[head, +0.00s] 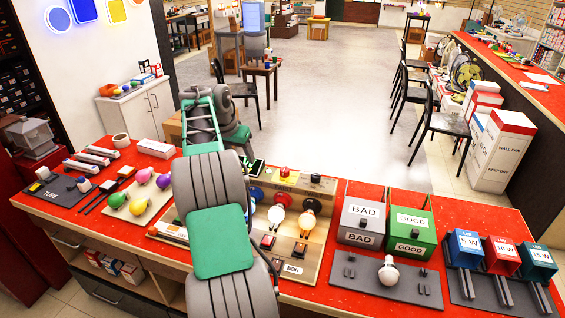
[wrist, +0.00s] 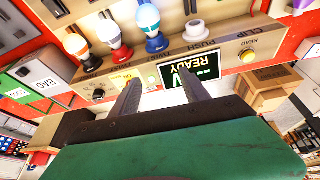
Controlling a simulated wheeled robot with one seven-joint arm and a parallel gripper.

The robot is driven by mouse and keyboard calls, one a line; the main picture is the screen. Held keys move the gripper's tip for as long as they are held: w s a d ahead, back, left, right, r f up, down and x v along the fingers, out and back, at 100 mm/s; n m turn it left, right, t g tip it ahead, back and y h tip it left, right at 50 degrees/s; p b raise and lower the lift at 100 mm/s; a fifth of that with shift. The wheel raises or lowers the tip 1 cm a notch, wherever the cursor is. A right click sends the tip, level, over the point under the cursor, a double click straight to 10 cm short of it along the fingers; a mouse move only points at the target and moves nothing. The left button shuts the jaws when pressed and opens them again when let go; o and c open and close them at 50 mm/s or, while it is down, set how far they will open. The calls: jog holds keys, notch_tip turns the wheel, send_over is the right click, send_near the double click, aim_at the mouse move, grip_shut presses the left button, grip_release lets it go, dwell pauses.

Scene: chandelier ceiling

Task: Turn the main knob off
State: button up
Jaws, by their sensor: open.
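The test panel (head: 290,195) is a beige board on the red counter, right of my arm in the head view. A small black knob (head: 315,178) sits at its back right corner. In the wrist view, which shows the panel upside down, the black knob (wrist: 98,94) is left of my gripper (wrist: 158,76). My gripper is open and empty, its two fingers apart and not on the knob. One finger overlaps the dark screen (wrist: 207,76) reading READY. A small lit yellow-orange part (wrist: 120,82) lies between knob and fingers. In the head view my arm hides the fingertips.
Several bulbs, including a white one (head: 276,214), stand in coloured sockets on the panel. The BAD bin (head: 361,214) and GOOD bin (head: 412,219) stand to the right. A yellow button (wrist: 248,56) is on the panel's far side in the wrist view.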

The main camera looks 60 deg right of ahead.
aim_at(284, 169)
jog(key=s+d+f+m+g, duration=0.1)
jog(key=s+d+f+m, duration=0.25)
jog(key=s+d, duration=0.6)
jog(key=x, duration=0.7)
jog(key=shift+w+d+f, duration=0.15)
jog(key=shift+w+d, duration=0.1)
jog(key=shift+w, duration=0.15)
jog(key=c, duration=1.2)
jog(key=shift+a+f, duration=0.1)
grip_shut()
